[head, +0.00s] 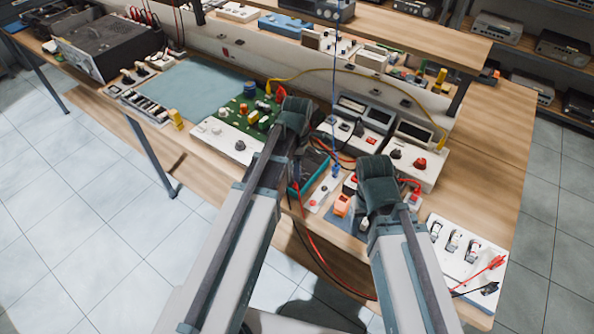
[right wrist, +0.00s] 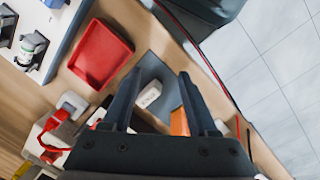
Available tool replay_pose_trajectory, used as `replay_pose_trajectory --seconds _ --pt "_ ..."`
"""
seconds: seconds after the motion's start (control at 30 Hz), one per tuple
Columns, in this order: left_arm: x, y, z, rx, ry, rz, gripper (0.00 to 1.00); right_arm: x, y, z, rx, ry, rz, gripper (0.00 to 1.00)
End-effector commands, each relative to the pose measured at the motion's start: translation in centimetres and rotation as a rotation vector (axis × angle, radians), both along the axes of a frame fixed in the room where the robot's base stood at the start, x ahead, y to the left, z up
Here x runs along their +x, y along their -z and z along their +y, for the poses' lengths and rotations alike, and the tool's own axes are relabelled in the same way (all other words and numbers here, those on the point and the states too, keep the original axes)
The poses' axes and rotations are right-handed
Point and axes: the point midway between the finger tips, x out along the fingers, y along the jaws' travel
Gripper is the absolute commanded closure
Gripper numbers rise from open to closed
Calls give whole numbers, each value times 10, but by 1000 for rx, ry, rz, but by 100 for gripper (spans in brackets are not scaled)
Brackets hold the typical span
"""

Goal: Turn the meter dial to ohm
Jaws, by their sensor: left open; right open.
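Two light-coloured meter boxes with dark display windows stand behind my grippers: a left meter (head: 362,119) and a right meter (head: 411,149). The right one has a dark knob (head: 395,153) and a red knob (head: 420,163) on its front. I cannot read the dial markings. My left gripper (head: 295,108) is left of the meters, above the bench, apart from the knobs. My right gripper (head: 376,168) is in front of the right meter; in the right wrist view its fingers (right wrist: 158,88) are spread, with a white labelled block (right wrist: 150,93) visible beyond them.
An orange piece (head: 342,205) lies near the front edge. A green circuit board (head: 252,113) is left. A white panel with clips (head: 465,248) is at right. Yellow, red and black cables cross the area. A red tray (right wrist: 100,54) shows in the right wrist view.

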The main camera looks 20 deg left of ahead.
Motion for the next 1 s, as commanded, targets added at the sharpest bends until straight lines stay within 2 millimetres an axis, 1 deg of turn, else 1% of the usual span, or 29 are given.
replay_pose_trajectory --seconds 0.1,0.27,0.4,0.47,0.77,1.0 --pt "0 -1 0 0 0 0 37 0 -1 0 0 0 0 41" --pt "0 -1 0 0 0 0 66 0 -1 0 0 0 0 41" --pt "0 -1 0 0 0 0 91 0 -1 0 0 0 0 41" --pt "0 -1 0 0 0 0 100 0 -1 0 0 0 0 41" --pt "0 -1 0 0 13 0 100 0 -1 0 0 0 0 41" --pt "0 -1 0 0 116 0 100 0 -1 0 0 0 0 41"
